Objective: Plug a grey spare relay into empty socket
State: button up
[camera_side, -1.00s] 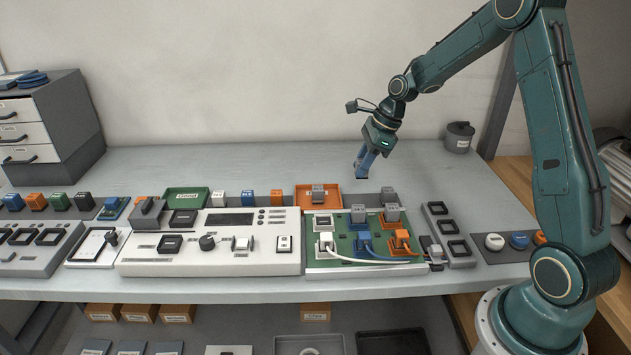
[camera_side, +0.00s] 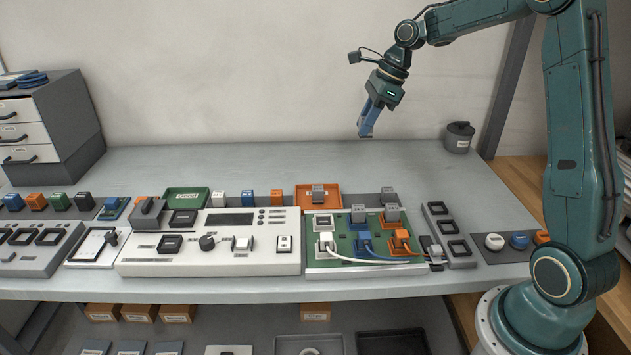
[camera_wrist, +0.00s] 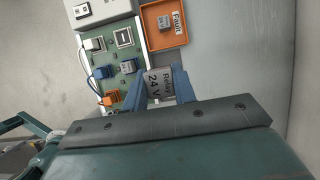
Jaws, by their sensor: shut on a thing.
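My gripper (camera_side: 366,130) is high above the back of the bench, behind the green board. In the wrist view my gripper (camera_wrist: 160,88) is shut on a grey relay (camera_wrist: 160,85) marked "Relay 24 V". The relay is hardly visible in the side view. The green board (camera_side: 342,246) has a white-framed empty socket (camera_side: 323,222) at its back left; the socket also shows in the wrist view (camera_wrist: 123,37). Two grey relays (camera_side: 358,213) (camera_side: 391,212) sit in the board's other back positions. My gripper and the held relay are clear of the board.
White, blue and orange plugs (camera_side: 401,239) with cables fill the board's front row. An orange tray (camera_side: 333,200), labelled "Fault", holds a grey relay (camera_side: 318,191). The bench behind is clear, except for a dark pot (camera_side: 458,137).

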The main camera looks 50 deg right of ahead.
dwell(0.3)
jog(key=shift+w+a+f, duration=0.15)
jog(key=shift+a+f, duration=0.15)
jog(key=shift+a, duration=0.2)
jog(key=a+f, duration=0.9)
jog(key=a, duration=0.4)
jog(key=shift+f, duration=0.35)
jog(key=shift+a+f, duration=0.1)
jog(key=shift+f, duration=0.05)
jog(key=shift+f, duration=2.5)
